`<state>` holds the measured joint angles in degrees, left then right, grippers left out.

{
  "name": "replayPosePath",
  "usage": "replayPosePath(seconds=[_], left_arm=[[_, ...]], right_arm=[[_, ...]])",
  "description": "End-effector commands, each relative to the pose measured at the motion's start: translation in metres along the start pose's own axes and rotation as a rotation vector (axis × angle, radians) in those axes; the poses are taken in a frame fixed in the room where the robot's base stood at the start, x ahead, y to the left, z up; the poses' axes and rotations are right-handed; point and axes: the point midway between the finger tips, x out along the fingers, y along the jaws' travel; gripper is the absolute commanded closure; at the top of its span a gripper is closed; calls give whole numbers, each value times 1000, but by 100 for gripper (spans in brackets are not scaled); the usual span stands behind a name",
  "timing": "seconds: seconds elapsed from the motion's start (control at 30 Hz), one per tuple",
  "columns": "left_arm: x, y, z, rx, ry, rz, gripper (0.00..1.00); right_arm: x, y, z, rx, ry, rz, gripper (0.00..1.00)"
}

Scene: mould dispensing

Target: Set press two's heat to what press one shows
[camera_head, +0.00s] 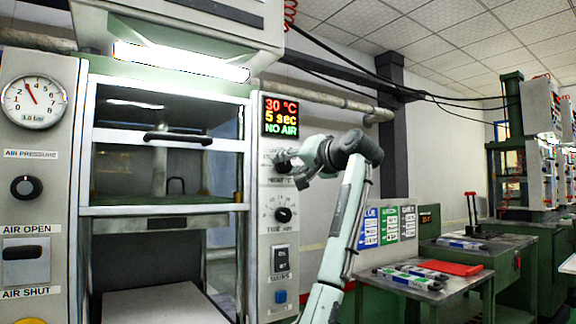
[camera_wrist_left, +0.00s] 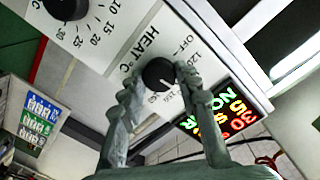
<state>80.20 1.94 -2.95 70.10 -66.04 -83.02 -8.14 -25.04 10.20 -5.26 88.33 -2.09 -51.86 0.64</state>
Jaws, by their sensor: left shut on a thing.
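The press in front of me has a right-hand panel with a lit display (camera_head: 281,117) reading 30 °C, 5 sec and NO AIR. The same display shows tilted in the left wrist view (camera_wrist_left: 222,112). Below it, my left gripper (camera_head: 290,162) is at the heat knob, mostly covering it in the head view. In the left wrist view, the black heat knob (camera_wrist_left: 159,74) sits between the two fingers of my left gripper (camera_wrist_left: 158,80), which are shut on it. Its dial is marked HEAT, OFF and 120; its pointer is not clear. I cannot tell this press's number. My right gripper is not in view.
A timer knob (camera_head: 283,214) sits below on the same panel, with a switch (camera_head: 281,260) and blue button (camera_head: 280,297) lower. An air pressure gauge (camera_head: 34,102) is at left. A bench with a red item (camera_head: 450,268) and another machine (camera_head: 540,150) stand right.

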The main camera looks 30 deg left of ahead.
Motion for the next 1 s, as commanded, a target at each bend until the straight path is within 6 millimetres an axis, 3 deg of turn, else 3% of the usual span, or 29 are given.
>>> replayPosePath(seconds=[1.0], left_arm=[[0,2,1,965,-31,-30,97]], right_arm=[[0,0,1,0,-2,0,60]])
